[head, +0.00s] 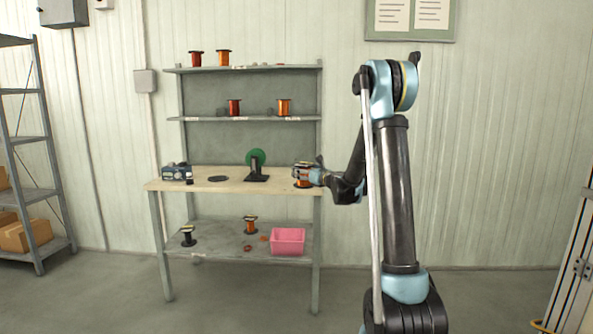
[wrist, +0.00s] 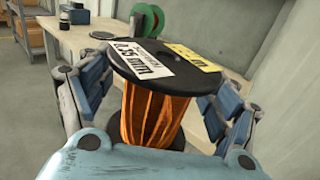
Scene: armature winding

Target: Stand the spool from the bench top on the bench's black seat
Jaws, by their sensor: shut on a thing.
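The spool (wrist: 150,112) has black flanges, copper-orange winding and a label reading 0.35 mm on its top flange. It stands upright between the fingers of my gripper (wrist: 160,105), which is shut on it. In the head view the spool (head: 303,182) is at the right end of the bench top (head: 232,184), with my gripper (head: 306,173) around it from the right. I cannot tell whether its base touches the bench. The black seat (head: 217,178) is a flat dark disc on the bench top, left of the green-wheeled stand.
The stand with a green wheel (head: 256,164) is between the seat and the spool. A grey-blue device (head: 177,172) is at the bench's left end. Shelves above hold several spools. The lower shelf (head: 225,238) holds spools and a pink bin (head: 287,241).

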